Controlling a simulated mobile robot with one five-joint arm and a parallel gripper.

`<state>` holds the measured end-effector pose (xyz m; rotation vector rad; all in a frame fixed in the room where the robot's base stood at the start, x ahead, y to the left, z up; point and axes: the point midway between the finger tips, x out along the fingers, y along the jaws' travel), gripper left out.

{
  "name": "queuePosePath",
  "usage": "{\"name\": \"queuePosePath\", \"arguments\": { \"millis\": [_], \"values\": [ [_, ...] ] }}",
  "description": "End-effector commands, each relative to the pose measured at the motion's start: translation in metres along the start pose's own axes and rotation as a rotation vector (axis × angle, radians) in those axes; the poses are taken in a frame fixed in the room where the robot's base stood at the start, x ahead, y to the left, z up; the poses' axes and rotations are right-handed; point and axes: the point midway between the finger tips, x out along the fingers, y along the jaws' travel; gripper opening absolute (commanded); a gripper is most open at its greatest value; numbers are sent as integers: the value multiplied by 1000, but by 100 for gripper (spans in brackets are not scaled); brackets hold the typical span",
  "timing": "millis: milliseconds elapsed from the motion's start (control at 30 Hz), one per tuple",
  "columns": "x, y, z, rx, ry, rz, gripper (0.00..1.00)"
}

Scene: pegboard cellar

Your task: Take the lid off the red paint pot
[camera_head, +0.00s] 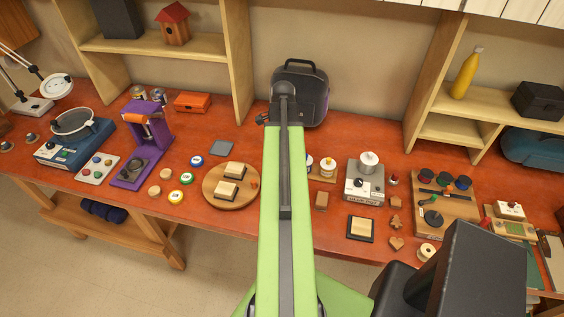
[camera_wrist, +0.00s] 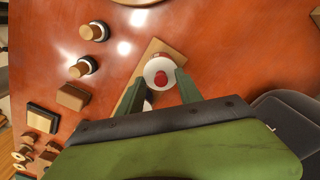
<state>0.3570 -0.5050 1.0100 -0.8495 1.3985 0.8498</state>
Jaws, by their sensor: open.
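The red paint pot (camera_wrist: 156,55) stands on a wooden board (camera_wrist: 150,50) in the wrist view, mostly covered by its round white lid (camera_wrist: 150,70) with a red knob. My gripper (camera_wrist: 161,77) is open, with one dark green finger on each side of the lid. I cannot tell whether the fingers touch it. A second pale pot (camera_wrist: 148,104) shows partly behind the left finger. In the head view my arm hides the red pot and most of my gripper; two pots with white lids (camera_head: 327,164) show right of the arm.
A dark case (camera_head: 314,95) stands against the wall behind my arm. A round wooden board (camera_head: 215,196) with blocks lies to the left. A grey device with a white knob (camera_head: 365,185) stands right of the pots. Bare red tabletop (camera_wrist: 60,50) shows between objects.

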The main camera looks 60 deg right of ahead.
Motion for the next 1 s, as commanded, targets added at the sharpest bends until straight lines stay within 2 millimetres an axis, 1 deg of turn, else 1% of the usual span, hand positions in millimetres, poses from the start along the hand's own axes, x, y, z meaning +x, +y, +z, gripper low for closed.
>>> {"name": "queuePosePath", "arguments": {
  "millis": [67, 100, 400, 800, 867, 1000],
  "values": [
    [-2, 0, 0, 0, 0, 0, 42],
    [-2, 0, 0, 0, 0, 0, 40],
    [-2, 0, 0, 1, 0, 1, 0],
    [-3, 2, 0, 1, -1, 4, 0],
    [-5, 2, 0, 1, -1, 4, 0],
    [-19, 1, 0, 1, 0, 2, 0]
  ]
}}
